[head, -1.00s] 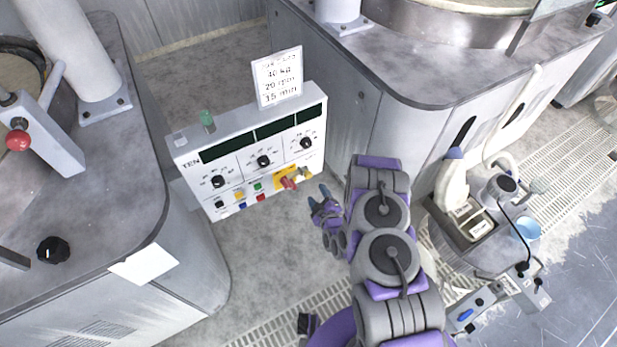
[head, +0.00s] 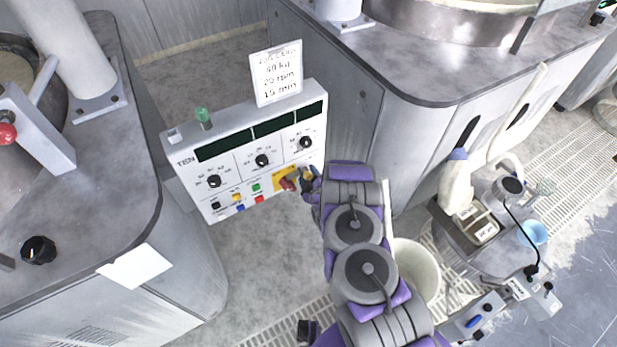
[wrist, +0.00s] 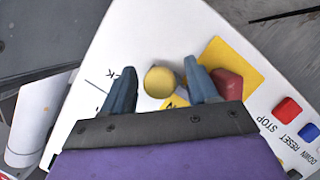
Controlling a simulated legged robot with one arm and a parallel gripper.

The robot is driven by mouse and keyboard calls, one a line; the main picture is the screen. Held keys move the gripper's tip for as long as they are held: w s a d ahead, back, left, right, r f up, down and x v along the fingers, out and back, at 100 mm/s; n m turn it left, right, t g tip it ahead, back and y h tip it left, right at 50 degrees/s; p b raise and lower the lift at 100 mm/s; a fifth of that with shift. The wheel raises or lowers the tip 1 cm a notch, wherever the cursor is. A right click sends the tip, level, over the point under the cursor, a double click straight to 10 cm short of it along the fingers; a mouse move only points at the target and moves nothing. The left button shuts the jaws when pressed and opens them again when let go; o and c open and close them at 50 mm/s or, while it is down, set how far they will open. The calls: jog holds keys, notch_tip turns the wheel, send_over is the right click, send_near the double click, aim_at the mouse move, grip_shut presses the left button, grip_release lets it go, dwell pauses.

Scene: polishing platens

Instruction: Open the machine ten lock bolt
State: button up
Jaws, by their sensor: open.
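The white control panel marked TEN (head: 238,152) stands between two machines in the head view. In the wrist view, a round brass-coloured knob, the lock bolt (wrist: 159,82), sticks out of the panel face beside lettering ending in "CK". My gripper (wrist: 160,72) is open, with one blue-grey finger on each side of the knob. I cannot tell whether either finger touches it. A red knob (wrist: 228,84) on a yellow plate sits just right of the right finger, very close to it. In the head view my gripper (head: 306,184) is at the panel's lower right and hides most of the bolt.
Red (wrist: 288,108) and blue (wrist: 309,131) buttons lie right of the red knob. A card (head: 277,75) stands on the panel top. Grey machines flank the panel at left (head: 100,200) and right (head: 420,75). A pale bucket (head: 417,268) is beside my arm.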

grip_shut()
dwell(0.5)
jog(key=shift+f, duration=0.1)
